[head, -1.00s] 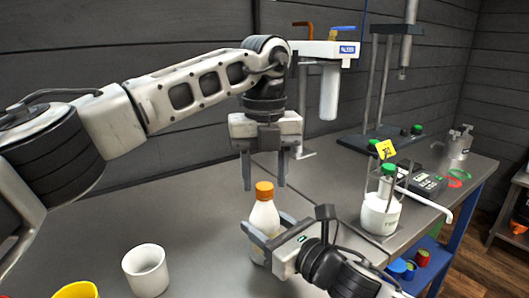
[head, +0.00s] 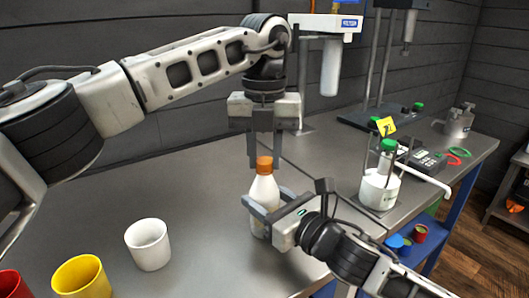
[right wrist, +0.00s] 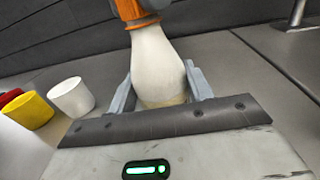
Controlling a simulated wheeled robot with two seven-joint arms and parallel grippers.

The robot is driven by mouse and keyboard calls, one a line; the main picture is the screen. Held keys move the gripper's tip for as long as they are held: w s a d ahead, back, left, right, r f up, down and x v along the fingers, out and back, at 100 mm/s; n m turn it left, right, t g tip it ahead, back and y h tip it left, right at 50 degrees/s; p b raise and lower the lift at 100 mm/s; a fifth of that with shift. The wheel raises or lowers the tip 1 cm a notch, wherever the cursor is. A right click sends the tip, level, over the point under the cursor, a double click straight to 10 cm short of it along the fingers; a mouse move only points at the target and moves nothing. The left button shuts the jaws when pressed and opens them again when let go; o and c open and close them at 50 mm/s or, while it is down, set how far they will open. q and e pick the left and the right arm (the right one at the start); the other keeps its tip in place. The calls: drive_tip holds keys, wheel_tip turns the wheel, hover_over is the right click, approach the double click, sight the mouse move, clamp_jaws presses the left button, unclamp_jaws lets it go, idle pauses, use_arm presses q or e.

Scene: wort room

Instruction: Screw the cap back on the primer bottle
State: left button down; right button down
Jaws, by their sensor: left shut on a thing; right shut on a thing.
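The white primer bottle (head: 263,190) stands upright near the middle of the bench in the head view, and its body also shows in the right wrist view (right wrist: 157,65). The orange cap (head: 264,164) sits at the top of the bottle neck; I cannot tell how tightly it is threaded. My left gripper (head: 264,162) points straight down from above, with its fingers shut on the cap. My right gripper (head: 262,208) comes in from the lower right and is shut around the bottle body, one finger on each side. The bottle's base is partly hidden by the right gripper.
A white cup (head: 148,245), a yellow cup (head: 80,277) and a red cup (head: 14,286) stand at the front left. A green-capped bottle sits in a white container (head: 379,192) to the right. A meter (head: 428,161) lies further back.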

use_arm(q)
drive_tip(key=m, duration=1.5)
drive_tip(key=c, duration=1.1)
unclamp_jaws()
drive_tip(key=shift+o, duration=0.2)
wheel_tip(320, 180, up, 12)
use_arm(e)
drive_tip(key=c, duration=0.5)
unclamp_jaws()
